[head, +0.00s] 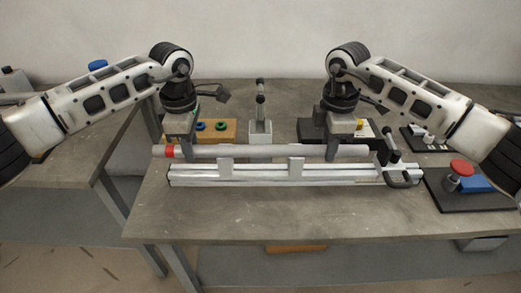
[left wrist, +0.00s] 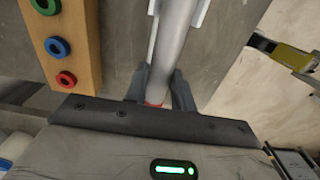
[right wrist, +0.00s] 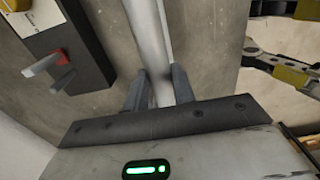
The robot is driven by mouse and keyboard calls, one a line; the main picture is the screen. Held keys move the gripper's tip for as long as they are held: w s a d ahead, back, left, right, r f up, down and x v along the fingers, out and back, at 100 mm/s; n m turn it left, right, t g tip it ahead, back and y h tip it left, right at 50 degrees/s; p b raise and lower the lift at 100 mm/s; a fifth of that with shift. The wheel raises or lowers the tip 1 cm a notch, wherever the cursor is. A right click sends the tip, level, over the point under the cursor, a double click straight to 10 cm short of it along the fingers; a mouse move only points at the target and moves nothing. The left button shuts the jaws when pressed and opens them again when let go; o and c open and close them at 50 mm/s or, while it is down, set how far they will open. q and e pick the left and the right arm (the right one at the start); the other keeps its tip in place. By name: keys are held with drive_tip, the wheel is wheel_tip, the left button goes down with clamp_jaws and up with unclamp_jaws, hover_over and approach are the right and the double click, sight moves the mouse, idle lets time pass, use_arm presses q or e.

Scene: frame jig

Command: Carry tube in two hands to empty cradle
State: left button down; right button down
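A long grey tube (head: 250,150) with a red band at its left end lies level along the back of a pale rail fixture (head: 270,178). Two white cradle uprights, a left one (head: 226,165) and a right one (head: 296,168), stand in front of it; I cannot tell whether the tube rests in them. My left gripper (head: 178,150) is at the tube's banded end, its fingers against both sides of the tube (left wrist: 168,55). My right gripper (head: 333,151) is near the right end, fingers likewise against both sides of the tube (right wrist: 155,45). Both look shut on it.
A dark toggle clamp (head: 396,172) sits at the fixture's right end. The table front (head: 260,215) is clear.

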use_arm(q)
drive_tip(key=shift+r, duration=0.15)
use_arm(e)
drive_tip(key=shift+r, duration=0.15)
